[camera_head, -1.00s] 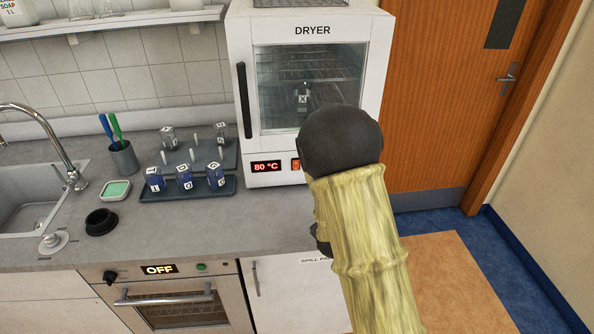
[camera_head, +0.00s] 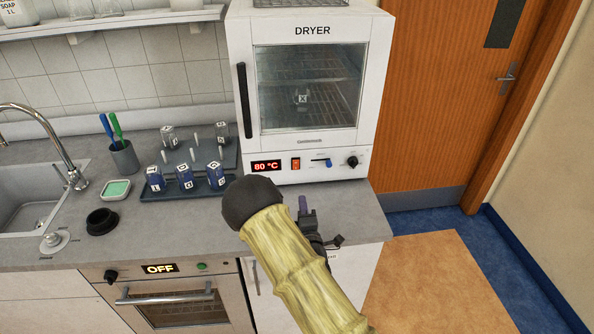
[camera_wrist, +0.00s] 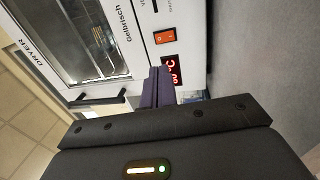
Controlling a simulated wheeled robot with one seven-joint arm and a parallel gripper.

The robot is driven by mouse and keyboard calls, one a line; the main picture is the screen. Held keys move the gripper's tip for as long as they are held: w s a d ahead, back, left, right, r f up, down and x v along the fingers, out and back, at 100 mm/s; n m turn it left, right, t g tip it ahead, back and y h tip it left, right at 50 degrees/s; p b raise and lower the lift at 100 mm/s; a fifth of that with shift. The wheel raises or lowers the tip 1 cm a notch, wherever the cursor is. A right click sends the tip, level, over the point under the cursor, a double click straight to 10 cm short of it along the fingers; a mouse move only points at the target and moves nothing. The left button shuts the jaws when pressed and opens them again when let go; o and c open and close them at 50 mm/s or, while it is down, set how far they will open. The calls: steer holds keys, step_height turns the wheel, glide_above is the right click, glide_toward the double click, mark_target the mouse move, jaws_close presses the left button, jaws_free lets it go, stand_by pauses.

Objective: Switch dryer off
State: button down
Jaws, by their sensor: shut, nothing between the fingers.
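The white dryer (camera_head: 376,95) stands at the back of the counter with its glass door closed. Its red display (camera_head: 266,166) reads 80 °C. To the right of the display is an orange-red rocker switch (camera_head: 296,164); it shows in the wrist view too (camera_wrist: 165,37). Farther right are a blue slider (camera_head: 328,162) and a black knob (camera_head: 352,161). My gripper (camera_head: 303,204) is in front of and below the panel, its purple fingers shut and empty. In the wrist view the fingertips (camera_wrist: 158,74) overlap the edge of the display; the switch is clear of them.
A dark rack (camera_head: 225,188) with several blue-filled labelled beakers stands left of the dryer. A sink (camera_head: 30,200), a black ring (camera_head: 101,221) and a pen cup (camera_head: 124,158) are farther left. An oven reading OFF (camera_head: 160,269) is below the counter.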

mark_target(296, 162)
steer(key=shift+w, duration=0.1)
steer(key=w+p, duration=0.1)
steer(key=w, duration=0.3)
steer(key=w+r+p, duration=0.1)
steer(key=w+p, duration=0.1)
steer(key=w, duration=0.2)
steer(key=w+a+p, duration=0.1)
steer(key=w, duration=0.3)
steer(key=shift+w+r+p, duration=0.3)
steer(key=shift+r+p, duration=0.05)
steer(key=shift+r, duration=0.05)
steer(key=shift+w+f, duration=0.1)
steer(key=shift+w, duration=0.45)
steer(key=shift+w, duration=0.1)
steer(key=shift+b, duration=0.45)
steer(key=shift+w+a+b, duration=0.1)
steer(key=shift+a+b, duration=0.05)
steer(key=shift+b, duration=0.2)
steer(key=shift+r, duration=0.35)
steer(key=shift+p, duration=0.3)
